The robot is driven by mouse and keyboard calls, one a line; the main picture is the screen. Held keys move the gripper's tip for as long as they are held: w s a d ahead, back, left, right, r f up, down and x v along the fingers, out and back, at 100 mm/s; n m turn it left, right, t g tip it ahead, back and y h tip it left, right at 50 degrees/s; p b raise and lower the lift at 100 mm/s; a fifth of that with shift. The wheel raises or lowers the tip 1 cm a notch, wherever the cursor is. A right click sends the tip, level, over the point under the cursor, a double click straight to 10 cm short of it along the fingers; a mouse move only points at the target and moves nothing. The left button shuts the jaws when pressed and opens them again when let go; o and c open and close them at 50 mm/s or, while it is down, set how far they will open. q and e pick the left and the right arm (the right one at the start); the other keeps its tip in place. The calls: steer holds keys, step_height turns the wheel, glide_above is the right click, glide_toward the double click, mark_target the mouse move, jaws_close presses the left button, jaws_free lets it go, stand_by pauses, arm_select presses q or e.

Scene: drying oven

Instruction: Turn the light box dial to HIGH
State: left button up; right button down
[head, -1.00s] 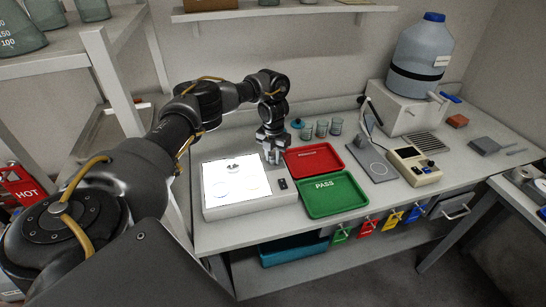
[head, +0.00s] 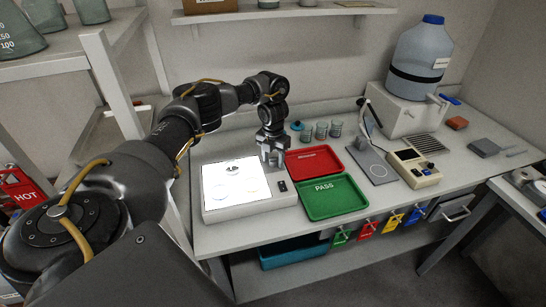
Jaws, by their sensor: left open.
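The light box (head: 250,205) sits on the bench at the left with its white panel lit. A small dark control patch (head: 282,186) is at its right end; this looks like the dial area, but the setting is too small to read. Several small pale, round items lie on the lit panel. My left gripper (head: 273,163) is open and points down just above the back right part of the light box, behind the control patch. It holds nothing that I can see. My right gripper is not in view.
A red tray (head: 333,153) and a green PASS tray (head: 352,208) lie right of the light box. Several glass beakers (head: 321,131) stand behind the trays. A beige meter (head: 427,178) and a large blue-capped bottle (head: 415,55) are farther right.

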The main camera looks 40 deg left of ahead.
arm_select(q)
step_height(320, 180, up, 11)
steer(key=p, duration=0.1)
stand_by(0.3)
steer(key=shift+f, duration=0.1)
stand_by(0.3)
